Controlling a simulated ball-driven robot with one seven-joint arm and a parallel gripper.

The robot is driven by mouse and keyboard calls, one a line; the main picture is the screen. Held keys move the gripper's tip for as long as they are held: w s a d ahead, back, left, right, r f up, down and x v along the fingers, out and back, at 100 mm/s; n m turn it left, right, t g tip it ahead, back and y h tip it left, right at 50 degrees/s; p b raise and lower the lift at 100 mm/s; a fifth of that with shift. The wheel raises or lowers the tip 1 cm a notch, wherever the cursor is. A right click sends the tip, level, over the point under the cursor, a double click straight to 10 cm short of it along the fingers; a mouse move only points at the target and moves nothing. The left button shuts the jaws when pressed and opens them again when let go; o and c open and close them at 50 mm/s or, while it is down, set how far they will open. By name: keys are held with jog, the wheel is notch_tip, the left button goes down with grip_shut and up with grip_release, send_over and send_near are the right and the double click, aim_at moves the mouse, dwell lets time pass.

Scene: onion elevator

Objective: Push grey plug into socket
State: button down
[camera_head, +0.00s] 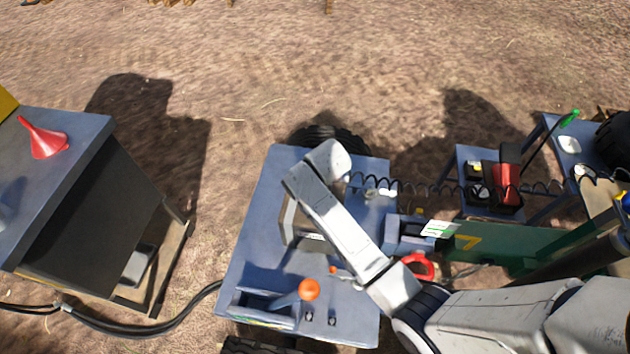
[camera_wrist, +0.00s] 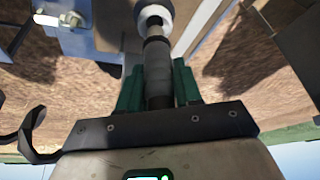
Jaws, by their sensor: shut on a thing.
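In the wrist view, my gripper (camera_wrist: 157,84) has its green fingers closed on both sides of the grey plug (camera_wrist: 156,62), a grey cylinder with darker bands. The plug's narrower far end points at a pale round socket (camera_wrist: 153,10) at the top edge. The end overlaps the socket's opening in the picture; how deep it sits, I cannot tell. In the head view, my arm reaches over a blue-grey cart top, and the gripper's fingers are not clearly visible there. The plug cannot be made out surely in that view.
The blue cart top (camera_head: 258,228) carries an orange-knobbed lever (camera_head: 308,290). A black coiled cable (camera_head: 440,188) runs right past a red and black device (camera_head: 507,182). A green panel (camera_head: 500,243) stands right of the cart. A red funnel (camera_head: 45,140) lies on the left table.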

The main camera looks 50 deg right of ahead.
jog(key=shift+f+b, duration=0.75)
jog(key=shift+f, duration=0.95)
dwell(0.9)
jog(key=c, duration=0.7)
grip_release()
jog(key=shift+o, duration=0.5)
jog(key=o, duration=0.3)
jog(key=shift+r, duration=0.15)
notch_tip(320, 180, up, 7)
jog(key=p, duration=0.7)
